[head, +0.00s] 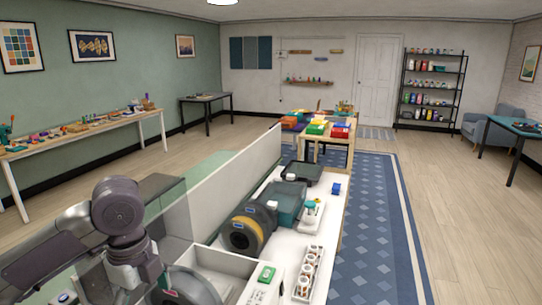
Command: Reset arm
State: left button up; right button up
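A dark grey jointed arm of mine is at the lower left of the head view, with a round joint at its top. It bends downward over the near left end of the white workbench (310,245). No fingertips of my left gripper can be made out. My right arm and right gripper are outside the picture.
The bench holds a yellow-black spool (246,229), teal cases (283,203), a green-white box (267,274) and a rack of small jars (308,274). A white partition (235,184) runs along its left side. A blue rug (375,235) and open wood floor lie right.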

pick_arm(q)
jog(key=s+d+f+n+t+h, duration=0.1)
jog(key=s+d+f+n+h, duration=0.1)
jog(key=s+d+f+n, duration=0.5)
jog(key=s+d+f+n+t+h, duration=0.15)
jog(key=d+f, duration=0.35)
jog(key=f, duration=0.6)
jog(key=s+a+f+n+y, duration=0.3)
jog(key=s+a+f+n, duration=0.5)
jog(key=s+a+n, duration=0.3)
notch_tip(320, 180, down, 25)
jog(key=s, duration=0.2)
jog(key=s+a+f+g+b, duration=0.1)
jog(key=s+a+f, duration=0.1)
jog(key=s+f, duration=1.4)
jog(key=shift+s+f, duration=0.2)
jog(key=shift+f, duration=0.75)
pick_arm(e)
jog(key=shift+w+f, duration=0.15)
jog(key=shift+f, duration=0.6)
